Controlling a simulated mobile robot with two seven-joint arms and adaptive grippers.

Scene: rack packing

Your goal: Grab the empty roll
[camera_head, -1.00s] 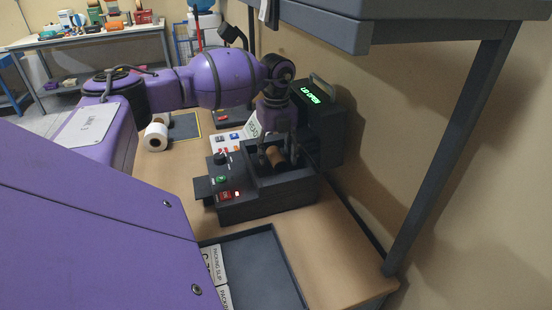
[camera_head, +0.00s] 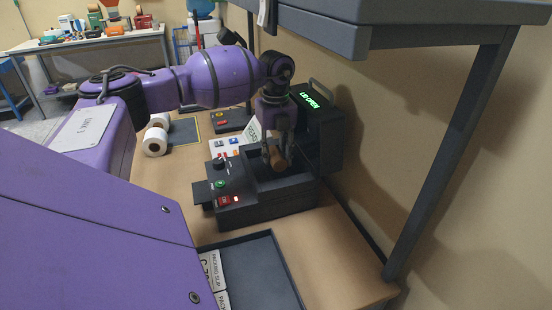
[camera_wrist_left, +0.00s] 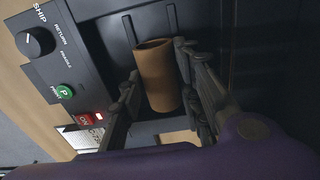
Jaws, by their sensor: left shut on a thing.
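The empty roll is a brown cardboard tube (camera_head: 278,158); it also shows in the left wrist view (camera_wrist_left: 158,75). My left gripper (camera_head: 276,152) is shut on it and holds it above the open bay of the dark label printer (camera_head: 262,205). In the left wrist view the fingers (camera_wrist_left: 158,92) stand on either side of the tube. The printer's lid is up, and its green display reads "LID OPEN" (camera_head: 311,98). My right gripper is not in view.
A dark tray (camera_head: 262,262) with packing slips (camera_head: 213,275) lies in front. A shelf (camera_head: 430,25) and its post (camera_head: 450,150) stand at the right. Bare bench shows between tray and wall.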

